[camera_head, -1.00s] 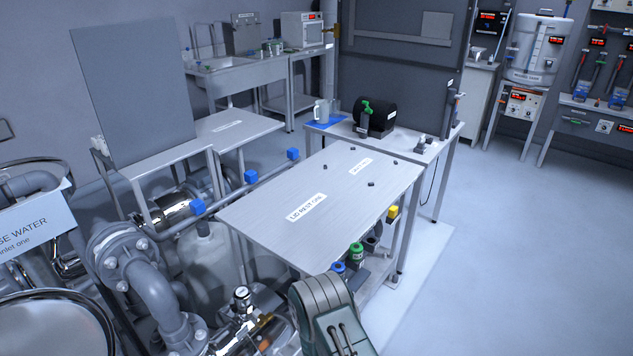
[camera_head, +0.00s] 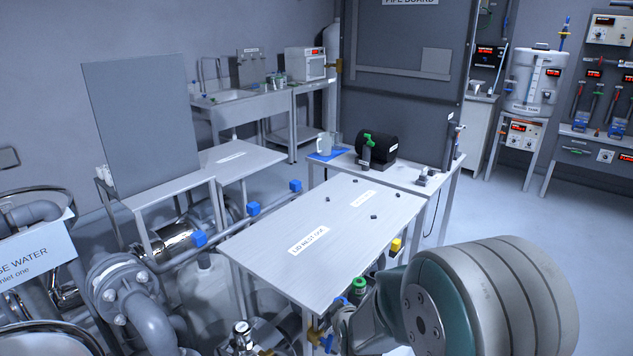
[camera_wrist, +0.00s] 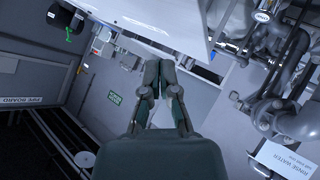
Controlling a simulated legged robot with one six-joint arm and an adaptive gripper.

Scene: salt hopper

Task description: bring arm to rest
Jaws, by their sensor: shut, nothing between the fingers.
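My gripper (camera_wrist: 158,64) shows in the wrist view with its two dark green fingers shut and nothing between them. Its fingertips point towards the top of that view, apart from any surface. In the head view a large green and grey part of my arm fills the lower right, in front of the lid rest table's near right side. I cannot make out the fingers in the head view. The wrist view is turned over, with the room's wall behind the fingers.
The lid rest table (camera_head: 340,225) has a few small dark pegs on it. Behind it, a smaller table (camera_head: 411,164) holds a black cylinder (camera_head: 378,144) and a jug (camera_head: 325,145). Pipes and flanges (camera_head: 125,281) crowd the lower left. The floor at right (camera_head: 585,235) is clear.

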